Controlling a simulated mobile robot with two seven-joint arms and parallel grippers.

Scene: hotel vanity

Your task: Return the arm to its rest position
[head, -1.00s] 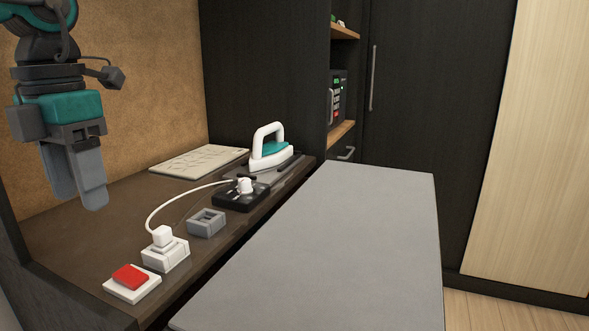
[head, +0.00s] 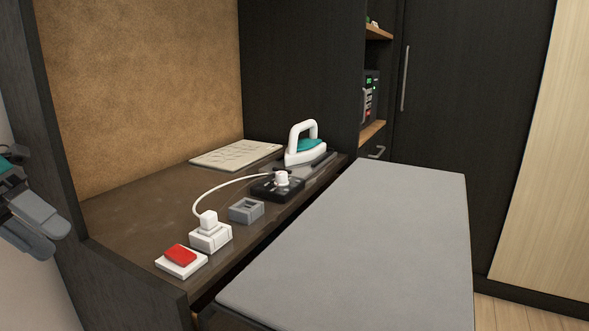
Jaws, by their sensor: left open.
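My left gripper (head: 42,230) shows at the left edge of the head view, partly cut off by the frame. Its grey fingers are empty, and it is clear of the vanity top, outside the dark side panel. Only a small part of my left arm shows above it. My right gripper is not in view.
The vanity top (head: 130,213) carries a red switch (head: 180,254), a white plugged socket (head: 210,236), a grey socket block (head: 246,210), a black unit (head: 268,190), a white-teal iron (head: 306,146) and a flat card (head: 236,154). The grey board (head: 370,240) is bare. The dark side panel (head: 52,130) stands near my left gripper.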

